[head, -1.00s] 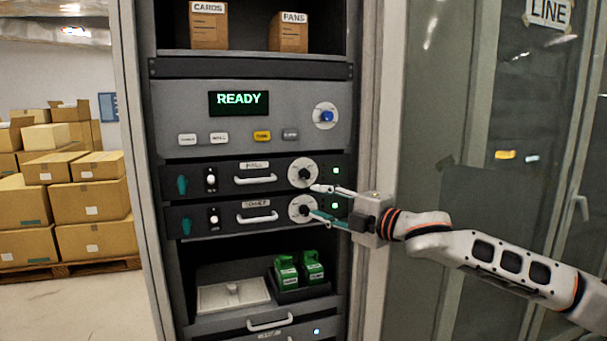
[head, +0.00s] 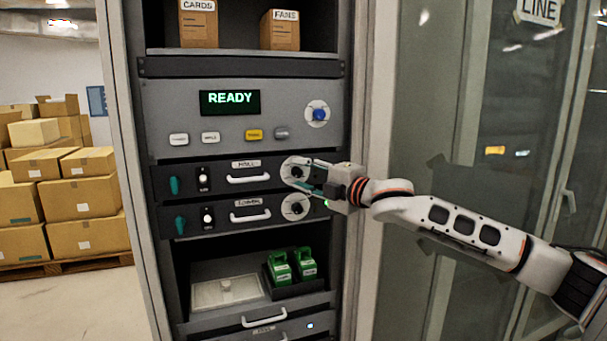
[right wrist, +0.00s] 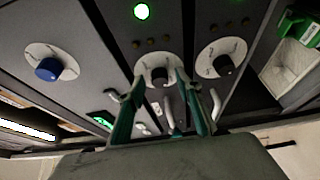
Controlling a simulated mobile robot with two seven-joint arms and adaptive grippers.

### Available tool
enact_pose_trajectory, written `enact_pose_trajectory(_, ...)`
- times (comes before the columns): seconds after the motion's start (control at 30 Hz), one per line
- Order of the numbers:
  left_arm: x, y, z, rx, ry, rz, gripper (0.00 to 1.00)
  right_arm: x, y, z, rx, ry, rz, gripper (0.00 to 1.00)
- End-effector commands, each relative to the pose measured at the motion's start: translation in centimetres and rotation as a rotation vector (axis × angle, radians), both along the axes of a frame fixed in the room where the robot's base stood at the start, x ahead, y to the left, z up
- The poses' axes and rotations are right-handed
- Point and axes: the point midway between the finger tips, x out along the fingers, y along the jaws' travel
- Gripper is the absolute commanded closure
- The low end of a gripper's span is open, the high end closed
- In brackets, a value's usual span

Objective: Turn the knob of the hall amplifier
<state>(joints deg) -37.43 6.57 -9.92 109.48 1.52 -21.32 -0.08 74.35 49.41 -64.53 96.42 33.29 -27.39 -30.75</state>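The hall amplifier (head: 217,180) is the upper of two dark rack units, with a label reading HALL. Its black knob on a white dial (head: 296,170) is partly hidden by my right gripper (head: 303,173) in the head view. In the right wrist view the knob (right wrist: 159,77) sits between the two teal fingers, in front of their dial. The fingers are spread, with a gap visible around the knob, so the gripper looks open. Whether a fingertip touches the dial I cannot tell. My left gripper is not in view.
A similar lower amplifier (head: 218,219) has its own knob (head: 295,207) close below. Above is a grey panel with a READY display (head: 230,102) and a blue knob (head: 318,114). Green devices (head: 280,268) stand on a lower shelf. A glass door (head: 425,120) is at right.

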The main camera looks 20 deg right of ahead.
Motion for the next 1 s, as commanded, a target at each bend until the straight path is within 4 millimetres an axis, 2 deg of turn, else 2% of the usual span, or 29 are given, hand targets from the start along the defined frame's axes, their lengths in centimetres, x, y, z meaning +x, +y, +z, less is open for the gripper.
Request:
enact_pose_trajectory(0.23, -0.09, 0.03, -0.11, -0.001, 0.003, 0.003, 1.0, 0.08, 0.01, -0.01, 0.0, 0.0, 0.0, 0.65)
enact_pose_trajectory(0.37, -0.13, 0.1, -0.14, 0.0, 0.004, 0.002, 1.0, 0.07, 0.01, -0.01, 0.0, 0.0, 0.0, 0.99)
enact_pose_trajectory(0.4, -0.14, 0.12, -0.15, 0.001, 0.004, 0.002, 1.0, 0.08, 0.0, -0.01, 0.0, 0.0, 0.0, 1.0)
enact_pose_trajectory(0.77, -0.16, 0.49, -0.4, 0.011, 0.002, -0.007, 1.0, 0.07, -0.01, -0.21, 0.035, 0.002, -0.001, 1.0)
enact_pose_trajectory(1.0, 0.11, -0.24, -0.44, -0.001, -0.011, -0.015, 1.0, 0.07, 0.09, -0.6, 0.172, 0.009, 0.001, 1.0)
